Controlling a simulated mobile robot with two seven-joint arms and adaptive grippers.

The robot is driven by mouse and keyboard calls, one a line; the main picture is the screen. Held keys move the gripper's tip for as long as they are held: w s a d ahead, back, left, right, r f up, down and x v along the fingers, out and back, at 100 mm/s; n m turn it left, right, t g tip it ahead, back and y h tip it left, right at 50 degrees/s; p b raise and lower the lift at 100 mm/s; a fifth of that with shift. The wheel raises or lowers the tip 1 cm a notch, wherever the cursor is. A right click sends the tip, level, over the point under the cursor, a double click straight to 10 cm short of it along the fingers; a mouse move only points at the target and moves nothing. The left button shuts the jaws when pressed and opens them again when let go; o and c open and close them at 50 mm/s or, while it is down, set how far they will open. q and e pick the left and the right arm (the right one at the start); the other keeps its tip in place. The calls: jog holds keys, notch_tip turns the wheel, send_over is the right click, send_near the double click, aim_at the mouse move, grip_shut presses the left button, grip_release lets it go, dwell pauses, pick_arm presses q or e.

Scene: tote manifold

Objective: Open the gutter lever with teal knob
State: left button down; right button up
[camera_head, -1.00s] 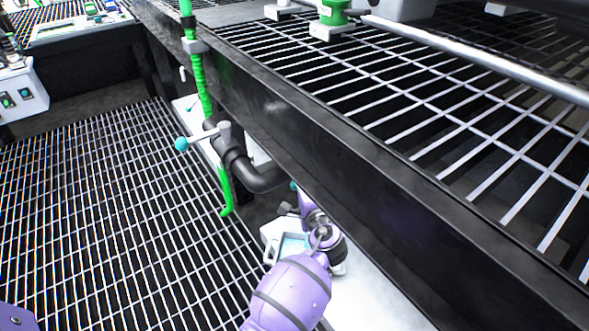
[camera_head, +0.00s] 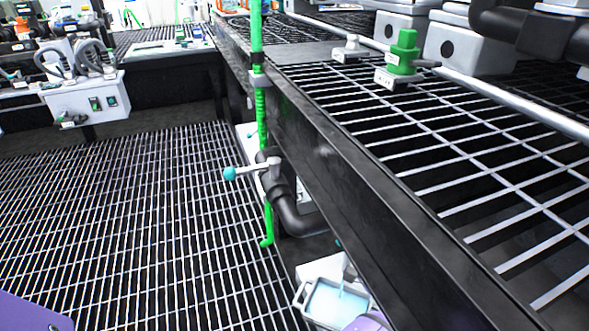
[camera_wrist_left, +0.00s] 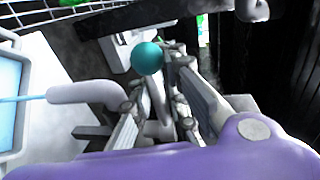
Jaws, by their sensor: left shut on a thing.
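In the left wrist view a round teal knob (camera_wrist_left: 147,57) sits at the fingertips of my left gripper (camera_wrist_left: 158,92). The tray also shows in the head view (camera_head: 302,294). My right gripper is not in view.
A second teal-knobbed lever (camera_head: 229,173) sits on a black pipe (camera_head: 292,212) farther back. A green hose (camera_head: 262,125) hangs beside it. The black beam (camera_head: 350,175) and raised grating run along the right. Floor grating (camera_head: 130,230) lies clear at left.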

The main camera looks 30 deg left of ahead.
pick_arm(q)
jog(key=shift+s+d+f+n+g, duration=0.3)
jog(key=shift+s+d+g, duration=0.1)
jog(key=shift+d, duration=0.25)
jog(key=c, duration=1.8)
grip_release()
jog(key=shift+d, duration=0.1)
jog(key=shift+w+r, duration=0.15)
jog(key=shift+a+r, duration=0.15)
jog(key=shift+a, duration=0.05)
jog(key=shift+a, duration=0.1)
